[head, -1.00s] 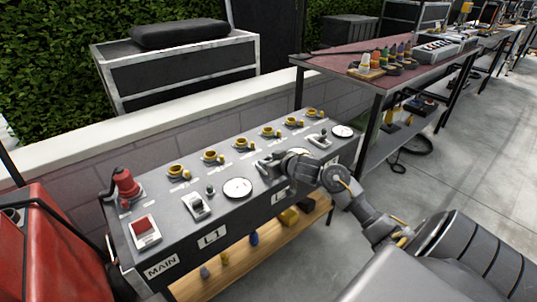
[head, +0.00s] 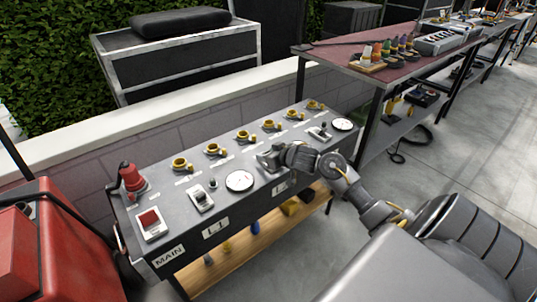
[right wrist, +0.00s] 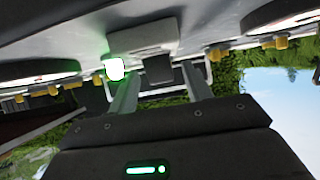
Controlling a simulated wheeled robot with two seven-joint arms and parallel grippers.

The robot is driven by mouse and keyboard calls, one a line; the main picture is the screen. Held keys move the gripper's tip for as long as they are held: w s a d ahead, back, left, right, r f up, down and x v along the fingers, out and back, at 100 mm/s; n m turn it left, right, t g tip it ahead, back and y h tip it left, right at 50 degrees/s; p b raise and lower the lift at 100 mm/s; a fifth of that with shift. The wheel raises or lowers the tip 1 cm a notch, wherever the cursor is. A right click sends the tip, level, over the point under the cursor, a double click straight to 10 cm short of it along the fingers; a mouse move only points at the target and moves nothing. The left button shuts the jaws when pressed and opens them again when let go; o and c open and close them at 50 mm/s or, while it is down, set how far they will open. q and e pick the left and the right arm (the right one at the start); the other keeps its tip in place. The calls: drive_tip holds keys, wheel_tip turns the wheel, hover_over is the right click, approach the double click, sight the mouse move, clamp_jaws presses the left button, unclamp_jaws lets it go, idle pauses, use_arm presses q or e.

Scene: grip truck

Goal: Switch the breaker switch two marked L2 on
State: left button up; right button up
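The grey breaker panel (head: 228,209) is a long box with switches on its sloped top. My right gripper (head: 266,160) is over its middle section, where the breaker switch is mostly hidden in the head view. The L2 label (head: 281,187) is partly covered by my arm. In the right wrist view, the breaker switch (right wrist: 150,35) has a dark rocker (right wrist: 157,69) between the fingers of my right gripper (right wrist: 163,88). The fingers are apart and hold nothing; I cannot tell whether they touch it. A green lamp (right wrist: 115,68) glows beside the switch. My left gripper is out of view.
The main switch (head: 149,219), L1 switch (head: 201,197) and a round gauge (head: 239,181) lie left of my gripper. A red emergency knob (head: 133,180) and yellow connectors (head: 181,164) line the panel. A red machine (head: 60,245) stands left; a workbench (head: 345,56) stands behind right.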

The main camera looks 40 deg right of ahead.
drive_tip(key=shift+s, duration=0.1)
drive_tip(key=shift+s+r, duration=0.1)
drive_tip(key=shift+s, duration=0.15)
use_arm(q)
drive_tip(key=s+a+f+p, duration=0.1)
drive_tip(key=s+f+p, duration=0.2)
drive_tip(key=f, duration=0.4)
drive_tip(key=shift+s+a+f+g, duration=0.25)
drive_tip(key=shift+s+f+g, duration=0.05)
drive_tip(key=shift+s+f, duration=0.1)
use_arm(e)
drive_tip(key=v, duration=1)
drive_tip(key=shift+a, duration=0.1)
